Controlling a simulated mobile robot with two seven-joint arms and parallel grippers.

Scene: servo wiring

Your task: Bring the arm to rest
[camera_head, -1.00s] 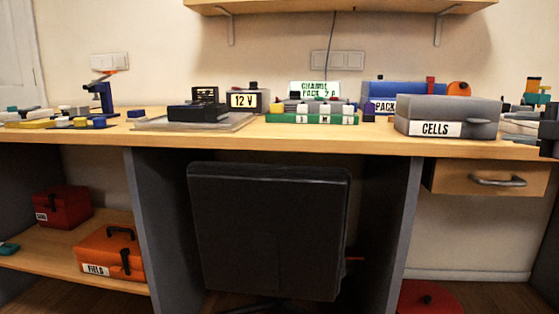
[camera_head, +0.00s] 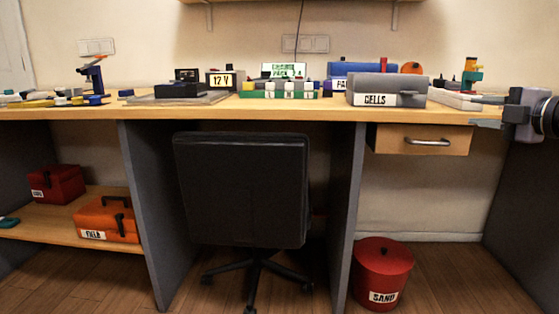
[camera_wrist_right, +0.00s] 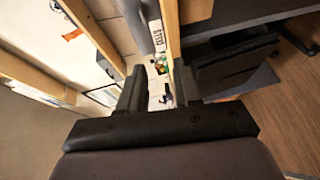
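My right gripper (camera_head: 487,111) is at the right of the head view, by the right end of the workbench (camera_head: 330,111). Its two fingers point left and stand apart with nothing between them. The right wrist view also shows the open, empty fingers (camera_wrist_right: 160,88). The grey CELLS box (camera_head: 387,88) sits on the bench to the left of this gripper; its label side shows in the wrist view (camera_wrist_right: 146,30). My left gripper is in neither view.
A black chair (camera_head: 243,190) stands at the bench's knee space. A drawer (camera_head: 400,141) is under the right end, with a red SAND bucket (camera_head: 383,270) on the floor below. An orange FIELD case (camera_head: 106,220) and a red box (camera_head: 57,184) are on the lower left shelf.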

